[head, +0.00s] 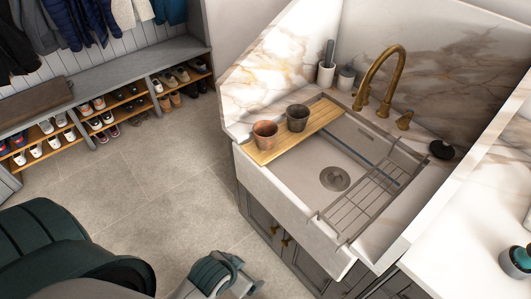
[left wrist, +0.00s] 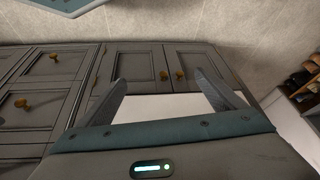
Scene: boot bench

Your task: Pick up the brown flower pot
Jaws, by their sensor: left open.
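The brown flower pot (head: 265,134) stands upright on a wooden board (head: 325,113) that lies across the left part of the sink. A dark grey pot (head: 298,118) stands right beside it, a little behind and to the right. My left gripper (head: 246,284) is low in front of the sink cabinet, below and apart from the pots. In the left wrist view its two fingers (left wrist: 165,92) are spread with nothing between them, facing grey cabinet doors. The pots do not show in that view. My right gripper is not in view.
The sink (head: 355,150) has a drain, a wire rack (head: 370,195) and a brass faucet (head: 375,75). Grey cabinet doors (head: 262,222) are below it. A shoe bench (head: 130,75) stands at the back left. The tiled floor (head: 150,180) between is clear.

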